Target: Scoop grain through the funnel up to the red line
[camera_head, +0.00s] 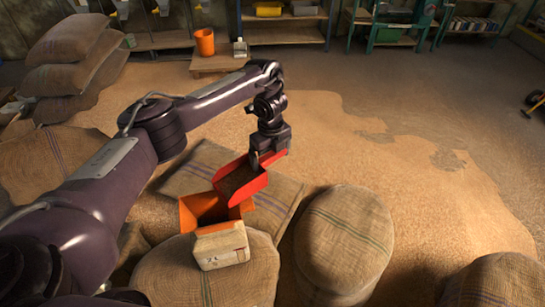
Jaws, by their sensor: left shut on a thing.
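My left gripper (268,157) is shut on a red scoop (257,183). The scoop holds brown grain (237,180) and its mouth points down to the left. It is above and just right of an orange square funnel (190,212), whose inside is dark. A cream container (220,246) with a dark mark and a thin red line on its face stands in front of the funnel, on a burlap sack (170,275). I cannot tell how full the container is. My right gripper is not in view.
Another full sack (345,240) stands right of the container, and a flat sack (275,200) lies under the scoop. Stacked sacks (70,55) are at the left. Spilled grain (430,210) covers the floor to the right. An orange bucket (205,42) stands at the back.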

